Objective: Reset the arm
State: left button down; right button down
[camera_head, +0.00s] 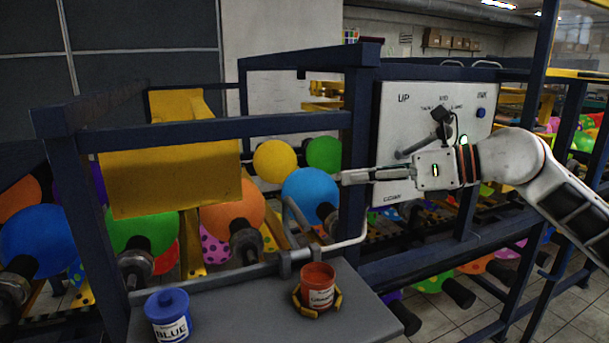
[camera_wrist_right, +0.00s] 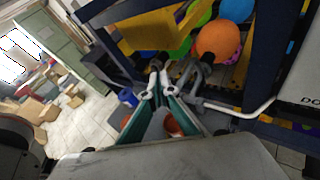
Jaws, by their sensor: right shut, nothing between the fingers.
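My right gripper (camera_head: 352,177) is at the end of my right arm, which reaches in from the right in the head view. It is shut and empty, pointing left in front of the control panel (camera_head: 426,100) and the frame's post. The gripper also shows in the right wrist view (camera_wrist_right: 158,72), with its fingers together. Its tip appears close to a blue balloon (camera_head: 310,190), but I cannot tell the gap in depth. My left gripper is not in view.
A grey shelf (camera_head: 240,305) below holds a blue lidded pot (camera_head: 168,315) and an orange-red open pot (camera_head: 318,286) in a yellow holder. Dark blue frame bars (camera_head: 220,132) surround several balloons. A grey bent pipe (camera_head: 345,243) runs along the shelf.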

jog(key=s+a+m+y, duration=0.2)
jog(key=s+a+y, duration=0.2)
jog(key=a+y, duration=0.1)
jog(key=w+d+f+m+t+h, duration=0.1)
jog(key=d+f+m+t+h, duration=0.1)
jog(key=d+m+t+h, duration=0.55)
jog(key=d+f+m+t+h, duration=0.25)
jog(key=d+m+t, duration=0.25)
jog(key=m+t, duration=0.7)
jog(key=s+d+f+m+g+h, duration=0.1)
jog(key=d+f+m+g+h, duration=0.2)
jog(key=d+f+m+h, duration=0.3)
jog(key=d+f+m+g+h, duration=0.3)
jog(key=f+m, duration=0.3)
jog(key=f, duration=0.2)
jog(key=s+d+f+m+g+h, duration=0.15)
jog(key=s+d+f+g, duration=0.25)
jog(key=s+f, duration=0.45)
jog(key=s+d+f+m+g+h, duration=0.1)
jog(key=s+d+f+m+g, duration=0.2)
jog(key=s+f, duration=0.5)
jog(key=s+d+f+m+g+h, duration=0.1)
jog(key=s+d+f+g+h, duration=0.1)
jog(key=s+d+f+g, duration=0.45)
jog(key=a+f+m+t+y, duration=0.3)
jog(key=a+f+y, duration=0.5)
jog(key=a+f, duration=0.9)
jog(key=shift+w+a+f+t, duration=0.2)
jog(key=shift+w+a+t, duration=0.15)
jog(key=shift+a+t, duration=0.55)
